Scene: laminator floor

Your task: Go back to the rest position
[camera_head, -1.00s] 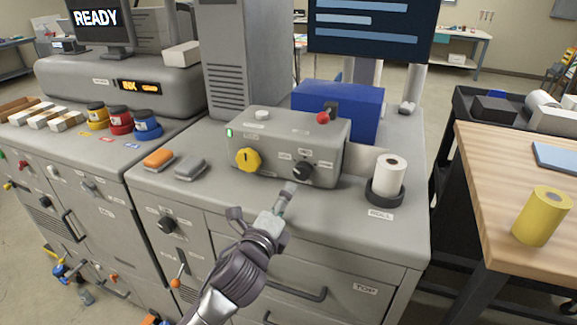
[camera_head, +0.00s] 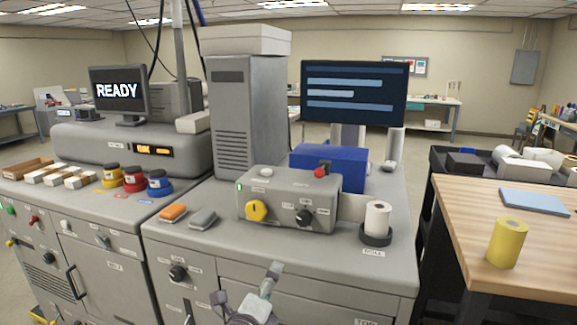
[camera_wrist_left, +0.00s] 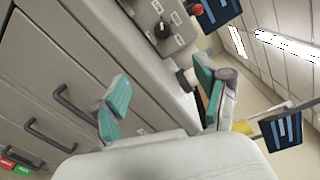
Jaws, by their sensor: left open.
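My left gripper (camera_head: 243,296) shows at the bottom centre of the head view, in front of the drawer cabinet. In the left wrist view its two teal-padded fingers (camera_wrist_left: 160,100) are spread apart with nothing between them. The grey control box (camera_head: 288,200) with a yellow knob (camera_head: 257,211), a black knob (camera_head: 304,217) and a red button (camera_head: 320,172) stands on the cabinet top, beyond the gripper and apart from it. My right gripper is in neither view.
A white roll (camera_head: 377,218) stands in a black holder at the cabinet's right. A wooden table (camera_head: 455,225) with a yellow roll (camera_head: 507,243) stands right. Drawer handles (camera_wrist_left: 75,107) protrude from the cabinet front.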

